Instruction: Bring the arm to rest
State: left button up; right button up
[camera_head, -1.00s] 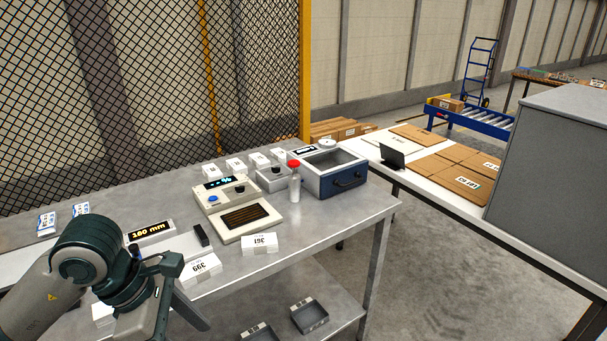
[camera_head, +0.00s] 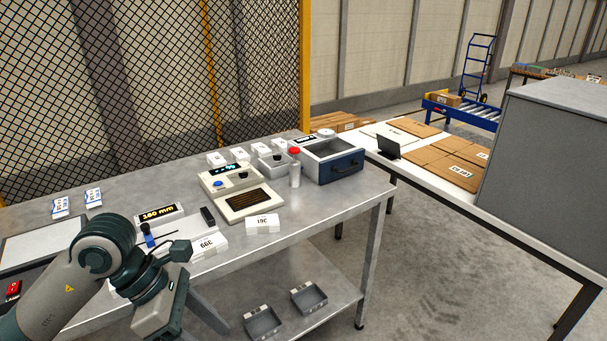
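My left arm comes in from the lower left, over the front left part of the grey metal table (camera_head: 340,205). My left gripper (camera_head: 185,318) is at the lower end of the bent wrist, by the table's front edge. My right arm and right gripper are out of view.
Grey trays (camera_head: 308,297) sit on the lower shelf.

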pick_arm(q)
jog(key=w+d+n+g+h, duration=0.2)
jog(key=w+d+n+h, duration=0.3)
jog(key=d+h, duration=0.3)
jog(key=w+a+f+n+t+h, duration=0.35)
jog(key=w+f+n+t, duration=1)
jog(key=n, duration=0.55)
jog(key=s+a+f+n+t+y, duration=0.1)
jog(key=a+f+n+y, duration=0.35)
jog(key=f, duration=0.45)
jog(key=a+f+n+t+y, duration=0.1)
jog(key=a+f+n+y, duration=0.2)
jog(key=f+n, duration=0.35)
jog(key=s+a+f+n+t+y, duration=0.1)
jog(key=a+f+n+y, duration=0.2)
jog(key=f, duration=0.8)
jog(key=s+a+f+n+g+y, duration=0.3)
jog(key=s+f, duration=0.8)
jog(key=f, duration=0.1)
jog(key=s+a+f+n+g+y, duration=0.3)
jog(key=s+f+n, duration=0.1)
jog(key=s+f, duration=0.75)
jog(key=s+f+n+g, duration=0.1)
jog(key=s+f+g, duration=0.2)
jog(key=s, duration=1.2)
jog(key=s+d+f+n+g+y, duration=0.1)
jog(key=s+f+g, duration=0.3)
jog(key=s, duration=1.1)
notch_tip(320, 180, down, 3)
jog(key=shift+n, duration=0.8)
